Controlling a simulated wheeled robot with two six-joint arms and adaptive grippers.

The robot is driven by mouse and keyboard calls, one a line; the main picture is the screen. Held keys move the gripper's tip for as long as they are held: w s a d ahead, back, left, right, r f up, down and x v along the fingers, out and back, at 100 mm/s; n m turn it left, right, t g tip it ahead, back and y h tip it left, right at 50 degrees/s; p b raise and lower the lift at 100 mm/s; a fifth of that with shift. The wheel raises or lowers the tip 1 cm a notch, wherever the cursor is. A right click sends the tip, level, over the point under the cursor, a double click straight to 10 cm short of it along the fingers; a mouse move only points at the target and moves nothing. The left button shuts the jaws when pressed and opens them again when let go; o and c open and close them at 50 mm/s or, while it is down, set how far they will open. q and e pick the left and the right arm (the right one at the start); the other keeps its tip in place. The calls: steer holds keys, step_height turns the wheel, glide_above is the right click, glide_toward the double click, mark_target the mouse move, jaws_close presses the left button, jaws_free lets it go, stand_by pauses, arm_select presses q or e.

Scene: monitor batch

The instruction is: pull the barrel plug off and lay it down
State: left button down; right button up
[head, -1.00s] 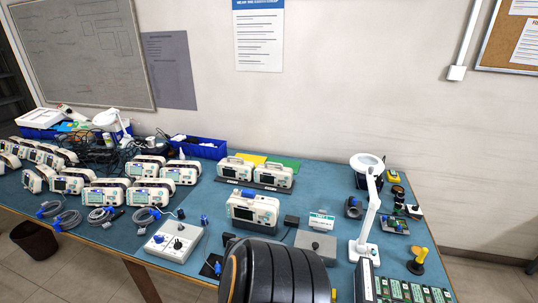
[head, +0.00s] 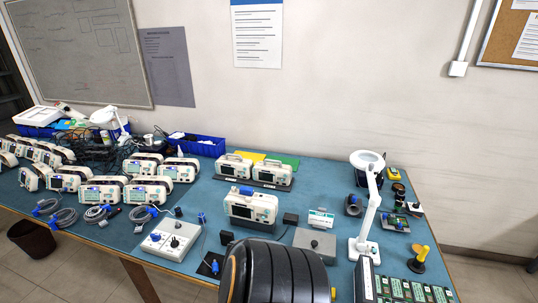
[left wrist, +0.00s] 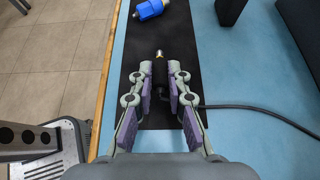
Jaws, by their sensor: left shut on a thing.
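In the left wrist view, my left gripper (left wrist: 160,80) is shut on the black barrel plug (left wrist: 159,73). The plug's brass tip (left wrist: 158,55) points away from me, free of any socket. A black cable (left wrist: 245,109) runs from it to the right. The plug is over a black mat (left wrist: 150,27) on the blue table; I cannot tell whether it touches the mat. In the head view, the black mat (head: 207,270) shows near the table's front edge, but my left gripper and the plug are not visible there. My right gripper is in neither view.
A blue connector (left wrist: 149,9) lies on the mat beyond the plug. A white monitor (head: 250,207) stands behind, with a grey box (head: 315,241) to its right. A white control box (head: 170,239) sits left. A magnifier lamp (head: 369,200) stands at right.

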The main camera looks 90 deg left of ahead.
arm_select(q)
steer(key=shift+f, duration=0.45)
steer(key=c, duration=1.2)
jaws_free()
steer(key=v, duration=1.2)
steer(key=shift+w, duration=0.1)
